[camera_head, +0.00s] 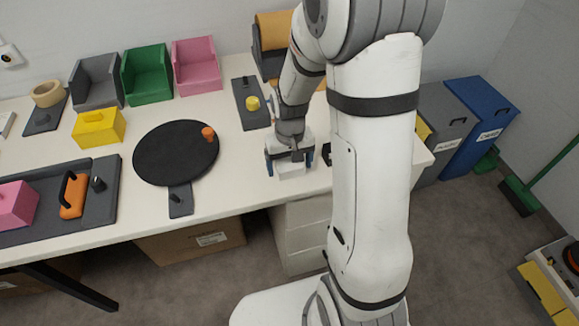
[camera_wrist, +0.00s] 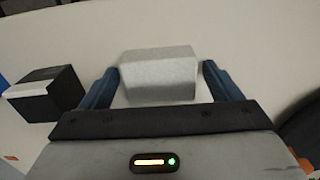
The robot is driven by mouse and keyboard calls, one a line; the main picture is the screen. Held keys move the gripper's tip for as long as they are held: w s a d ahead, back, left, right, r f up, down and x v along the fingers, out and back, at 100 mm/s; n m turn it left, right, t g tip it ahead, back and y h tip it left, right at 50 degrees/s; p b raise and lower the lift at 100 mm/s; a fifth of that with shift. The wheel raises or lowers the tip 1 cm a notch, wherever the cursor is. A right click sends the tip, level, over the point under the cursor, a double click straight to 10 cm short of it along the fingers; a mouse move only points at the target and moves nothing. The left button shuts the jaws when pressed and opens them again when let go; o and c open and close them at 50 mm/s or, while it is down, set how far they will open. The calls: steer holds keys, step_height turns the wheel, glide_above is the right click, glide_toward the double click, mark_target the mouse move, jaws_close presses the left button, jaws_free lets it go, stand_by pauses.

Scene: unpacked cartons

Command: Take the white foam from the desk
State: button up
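The white foam (camera_wrist: 158,75) is a pale block on the desk, between the two blue fingers of my gripper (camera_wrist: 160,85) in the wrist view. The fingers are spread wider than the foam; a narrow gap shows on the right, and the left finger is very close to its edge. I cannot tell if that side touches. In the head view my gripper (camera_head: 290,157) is low over the front right part of the white desk (camera_head: 240,180). The foam (camera_head: 293,171) shows partly below the fingers there; the rest is hidden.
A black round turntable (camera_head: 170,153) lies to the left in the head view. Grey, green and pink bins (camera_head: 197,68) line the back. Desk between turntable and gripper is clear.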

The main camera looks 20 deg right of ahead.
steer(key=c, duration=0.9)
